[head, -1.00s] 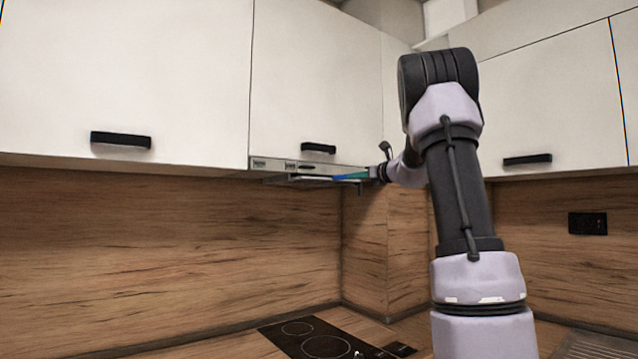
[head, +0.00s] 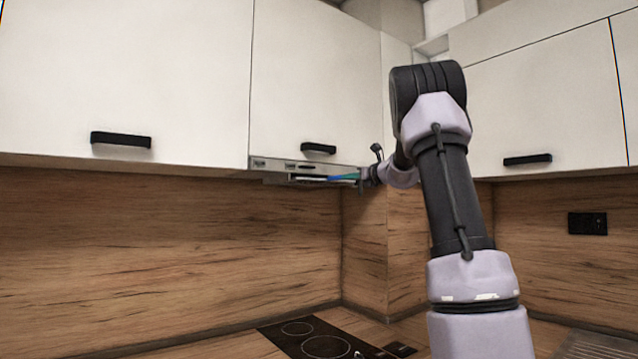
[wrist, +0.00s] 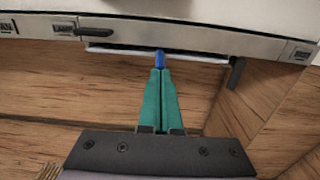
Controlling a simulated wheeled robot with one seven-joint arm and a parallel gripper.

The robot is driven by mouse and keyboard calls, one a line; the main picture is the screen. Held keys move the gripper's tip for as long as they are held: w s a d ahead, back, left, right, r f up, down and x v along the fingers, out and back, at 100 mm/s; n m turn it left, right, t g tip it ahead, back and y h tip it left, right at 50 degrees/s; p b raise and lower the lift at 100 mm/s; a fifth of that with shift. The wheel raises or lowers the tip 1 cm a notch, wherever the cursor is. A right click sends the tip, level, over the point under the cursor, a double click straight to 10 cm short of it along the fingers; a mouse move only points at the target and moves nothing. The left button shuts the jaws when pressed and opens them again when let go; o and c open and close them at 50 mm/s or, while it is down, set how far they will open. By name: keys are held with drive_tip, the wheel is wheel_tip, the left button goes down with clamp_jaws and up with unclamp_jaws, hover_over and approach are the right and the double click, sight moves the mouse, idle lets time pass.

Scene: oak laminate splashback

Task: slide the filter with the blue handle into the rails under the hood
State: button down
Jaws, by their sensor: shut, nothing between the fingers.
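The hood (head: 302,165) is a slim strip under the upper cabinet; its front edge (wrist: 200,35) crosses the top of the wrist view. The filter is a thin pale panel (wrist: 120,49) under the hood, with only its near edge showing; it looks roughly level. Its blue handle (wrist: 160,59) points towards me and is small in the head view (head: 335,178). My gripper (wrist: 160,74), with teal fingers, is shut and empty, its tips right at the handle's end. In the head view my gripper (head: 348,177) is at the hood's right part. The rails and the filter's far end are hidden.
A black hob (head: 325,340) lies on the counter below. Cabinet doors with black handles (head: 318,148) are above. The space under the hood before the wood splashback (head: 170,250) is clear.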

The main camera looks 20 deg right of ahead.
drive_tip(key=s+d+f, duration=0.2)
drive_tip(key=s, duration=0.5)
drive_tip(key=shift+d, duration=0.25)
idle(1.1)
idle(0.4)
drive_tip(key=s+a+f+n+g+y, duration=0.1)
drive_tip(key=s+a+f+n+g, duration=0.3)
drive_tip(key=s+a+n, duration=0.6)
drive_tip(key=s+a+f+n+g+y, duration=0.1)
drive_tip(key=s+a+f+n+g, duration=0.3)
drive_tip(key=s+a, duration=0.55)
drive_tip(key=s+f+n+g+h, duration=0.1)
drive_tip(key=s+f+n+h, duration=0.2)
drive_tip(key=s+f+n, duration=0.2)
drive_tip(key=s+d+f+n+h, duration=0.1)
drive_tip(key=s+f+n+h, duration=0.2)
drive_tip(key=s+n, duration=0.6)
drive_tip(key=s+f, duration=0.2)
drive_tip(key=s, duration=0.2)
drive_tip(key=shift+s+d+g, duration=0.2)
drive_tip(key=shift+d+g, duration=0.1)
drive_tip(key=shift+g, duration=0.1)
